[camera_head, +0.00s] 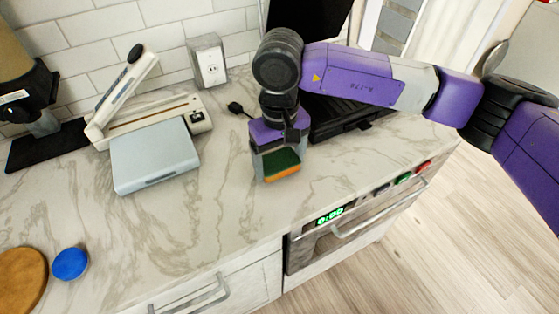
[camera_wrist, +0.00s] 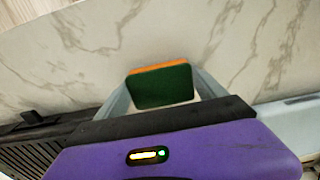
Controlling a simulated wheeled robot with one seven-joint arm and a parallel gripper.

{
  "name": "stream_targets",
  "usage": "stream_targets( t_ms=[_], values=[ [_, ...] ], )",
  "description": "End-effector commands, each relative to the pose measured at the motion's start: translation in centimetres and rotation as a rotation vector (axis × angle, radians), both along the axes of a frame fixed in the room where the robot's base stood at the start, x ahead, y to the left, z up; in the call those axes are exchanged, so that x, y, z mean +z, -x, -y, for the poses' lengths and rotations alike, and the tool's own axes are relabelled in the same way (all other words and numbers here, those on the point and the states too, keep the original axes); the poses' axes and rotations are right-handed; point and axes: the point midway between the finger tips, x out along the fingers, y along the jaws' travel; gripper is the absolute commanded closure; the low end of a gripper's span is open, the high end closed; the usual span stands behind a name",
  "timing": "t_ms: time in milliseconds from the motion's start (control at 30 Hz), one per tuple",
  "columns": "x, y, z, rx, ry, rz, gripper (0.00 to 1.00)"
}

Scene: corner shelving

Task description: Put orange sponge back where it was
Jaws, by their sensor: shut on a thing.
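The orange sponge (camera_head: 282,174) has a dark green face and an orange edge. It sits between the two fingers of my gripper (camera_head: 278,165), which is shut on it. The gripper points down over the marble counter, near the counter's front edge above the oven. In the wrist view the sponge (camera_wrist: 160,85) shows its green face and a strip of orange, with grey fingers on both sides. I cannot tell whether the sponge touches the counter.
A black appliance (camera_head: 335,115) is right behind my gripper. A light blue box (camera_head: 155,158) and a white device (camera_head: 150,112) stand to the left. A blue disc (camera_head: 70,263) and a round wooden board (camera_head: 20,280) lie at front left. The counter between is clear.

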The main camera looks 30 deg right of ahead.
Motion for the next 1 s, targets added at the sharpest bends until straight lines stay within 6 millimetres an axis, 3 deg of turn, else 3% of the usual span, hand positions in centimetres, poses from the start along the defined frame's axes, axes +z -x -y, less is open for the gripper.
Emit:
stream_targets(
  t_ms=[533,567,633,1000],
  values=[
    [-1.34,-0.02,0.02,0.000,0.001,0.001,0.52],
    [-1.18,-0.02,0.01,0.000,0.001,0.001,0.14],
    [-1.15,-0.01,0.00,0.000,0.001,0.001,0.00],
    [-0.66,0.00,-0.01,-0.001,0.000,0.000,0.00]
  ],
)
